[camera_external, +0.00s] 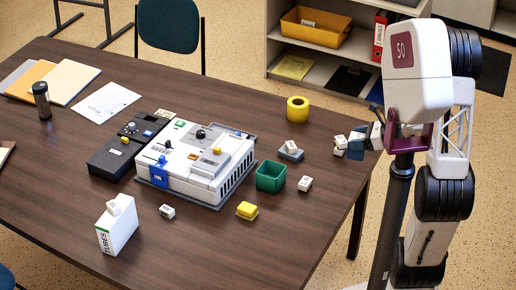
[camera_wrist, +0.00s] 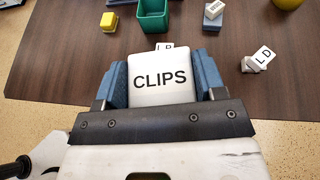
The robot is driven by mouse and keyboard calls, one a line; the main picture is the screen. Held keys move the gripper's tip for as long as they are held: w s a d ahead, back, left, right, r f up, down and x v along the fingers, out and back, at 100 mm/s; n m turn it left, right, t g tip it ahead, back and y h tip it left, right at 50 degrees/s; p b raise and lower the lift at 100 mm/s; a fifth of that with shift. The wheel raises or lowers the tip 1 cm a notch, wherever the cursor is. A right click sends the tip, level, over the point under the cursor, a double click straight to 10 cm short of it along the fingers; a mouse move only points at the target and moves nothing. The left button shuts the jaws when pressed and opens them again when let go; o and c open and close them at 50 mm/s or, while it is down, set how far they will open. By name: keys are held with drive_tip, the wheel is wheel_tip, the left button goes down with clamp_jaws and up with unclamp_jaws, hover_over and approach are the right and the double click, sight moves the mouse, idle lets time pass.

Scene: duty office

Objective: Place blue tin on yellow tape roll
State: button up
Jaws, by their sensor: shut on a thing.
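My gripper (camera_wrist: 163,85) is shut on a box-like thing with a white top reading CLIPS (camera_wrist: 160,78), which I take to be the blue tin. A blue finger stands on each side of it, and its own sides are mostly hidden. In the external view, my gripper (camera_external: 364,140) is at the right end of the table, and the held thing is hard to tell from the fingers. The yellow tape roll (camera_external: 297,108) lies flat near the table's far edge, apart from my gripper, with nothing on it. Its edge shows at the top right of the wrist view (camera_wrist: 287,4).
A green bin (camera_external: 270,178), a small white block (camera_external: 305,184), a grey-blue block with a white one on top (camera_external: 290,152) and a yellow block (camera_external: 247,211) are nearby. White LD blocks (camera_wrist: 259,61) lie right of my gripper. A large white device (camera_external: 195,165) fills mid-table.

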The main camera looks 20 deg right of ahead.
drive_tip(key=w+a+m+t+h, duration=0.1)
drive_tip(key=w+a+m+t, duration=0.1)
drive_tip(key=w, duration=3.2)
drive_tip(key=shift+d+f, duration=0.15)
drive_tip(key=shift+f, duration=2.5)
hover_over(298, 102)
drive_tip(key=f, duration=0.2)
drive_tip(key=shift+r, duration=0.25)
drive_tip(key=shift+f, duration=1.75)
drive_tip(key=shift+f, duration=0.15)
